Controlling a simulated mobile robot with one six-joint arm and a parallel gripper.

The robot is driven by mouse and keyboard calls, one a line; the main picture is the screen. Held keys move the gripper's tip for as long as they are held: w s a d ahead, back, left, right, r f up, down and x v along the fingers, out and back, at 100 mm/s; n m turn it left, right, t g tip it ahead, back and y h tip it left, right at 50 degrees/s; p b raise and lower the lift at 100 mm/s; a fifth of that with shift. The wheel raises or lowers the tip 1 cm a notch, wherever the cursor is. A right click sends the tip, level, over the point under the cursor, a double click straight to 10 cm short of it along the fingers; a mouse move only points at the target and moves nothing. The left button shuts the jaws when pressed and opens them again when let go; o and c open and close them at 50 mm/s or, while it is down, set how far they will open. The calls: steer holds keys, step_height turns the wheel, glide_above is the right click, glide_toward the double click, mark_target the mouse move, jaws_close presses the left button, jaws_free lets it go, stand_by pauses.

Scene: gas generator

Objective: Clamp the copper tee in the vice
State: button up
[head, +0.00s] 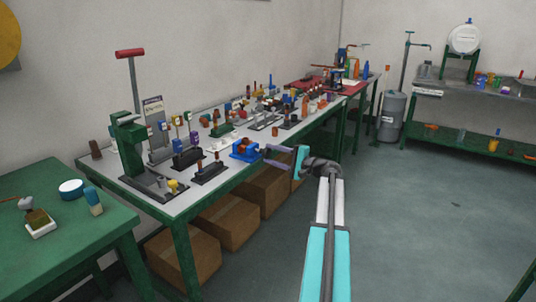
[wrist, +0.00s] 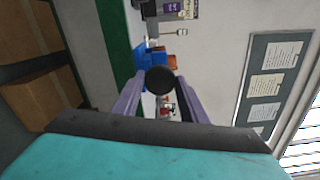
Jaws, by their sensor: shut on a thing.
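The blue vice (head: 245,150) stands at the front edge of the long workbench. My gripper (head: 267,155) is at the vice's right, over the bench edge. In the wrist view, its two purple fingers (wrist: 160,82) are shut on a dark round knob (wrist: 160,78) in line with the vice (wrist: 142,54). The knob hides part of the vice. A copper-orange piece (wrist: 173,61), which looks like the copper tee, shows at the vice behind the knob. I cannot tell how firmly the jaws sit against it.
The long workbench (head: 192,207) carries several small fittings and stands, with cardboard boxes (head: 228,220) underneath. A green press (head: 131,145) stands at its left end. A green table (head: 85,252) is at the left front. The floor (head: 420,220) at the right is clear.

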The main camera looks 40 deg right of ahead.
steer(key=shift+m+p, duration=1.4)
steer(key=shift+p, duration=0.7)
stand_by(0.9)
stand_by(0.3)
steer(key=o, duration=1.1)
steer(key=shift+f+n+b, duration=0.15)
steer(key=shift+n+b, duration=1.45)
steer(key=shift+b, duration=1)
steer(key=shift+n+b, duration=1.2)
steer(key=shift+b, duration=0.55)
steer(key=c, duration=1.1)
